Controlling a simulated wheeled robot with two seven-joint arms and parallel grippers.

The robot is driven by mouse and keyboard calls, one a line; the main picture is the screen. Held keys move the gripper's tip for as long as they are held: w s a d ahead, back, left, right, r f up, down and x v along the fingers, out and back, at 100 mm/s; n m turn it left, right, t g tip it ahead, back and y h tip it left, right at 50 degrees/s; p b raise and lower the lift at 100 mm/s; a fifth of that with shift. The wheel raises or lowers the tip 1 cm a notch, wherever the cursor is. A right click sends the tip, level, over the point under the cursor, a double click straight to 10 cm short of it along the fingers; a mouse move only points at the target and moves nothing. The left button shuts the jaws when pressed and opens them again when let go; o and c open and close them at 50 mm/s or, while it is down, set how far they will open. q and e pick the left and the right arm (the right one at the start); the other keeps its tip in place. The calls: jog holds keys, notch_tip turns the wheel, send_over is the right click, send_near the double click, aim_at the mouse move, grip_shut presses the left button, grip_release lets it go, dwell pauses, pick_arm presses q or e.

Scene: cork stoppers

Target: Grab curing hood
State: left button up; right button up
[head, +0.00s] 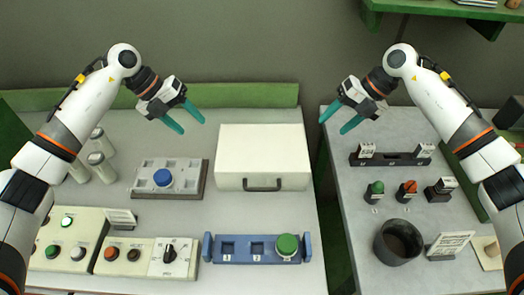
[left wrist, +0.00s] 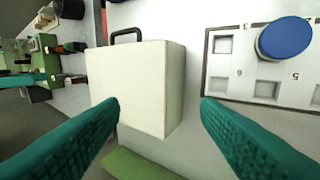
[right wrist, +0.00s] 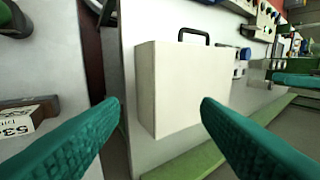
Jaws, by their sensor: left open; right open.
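The curing hood looks to be the cream-white box (head: 262,150) on the left table, with a dark handle (head: 262,186) low on its front. It also shows in the left wrist view (left wrist: 136,85) and the right wrist view (right wrist: 180,88). My left gripper (head: 192,122) is open and empty above the table, left of the box. My right gripper (head: 334,126) is open and empty, right of the box, over the gap between the tables. Neither gripper touches the box. What is under the box is hidden.
Left of the box is a grey tray (head: 143,192) with a blue knob (head: 162,178). In front is a blue rack (head: 234,262) with a green knob (head: 287,245). Control boxes stand front left. The right table holds a dark cup (head: 384,252) and several small stoppers. A green ledge (head: 240,95) runs behind.

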aim_at(220, 151)
pick_arm(q)
jog(key=x, duration=1.2)
jog(key=shift+w+a, duration=0.1)
pick_arm(e)
jog(key=x, duration=1.1)
jog(key=shift+w+a+f, duration=0.1)
jog(key=shift+a+f, duration=0.05)
jog(key=shift+f, duration=0.25)
pick_arm(q)
jog(key=shift+c, duration=0.5)
pick_arm(e)
jog(key=shift+c, duration=0.5)
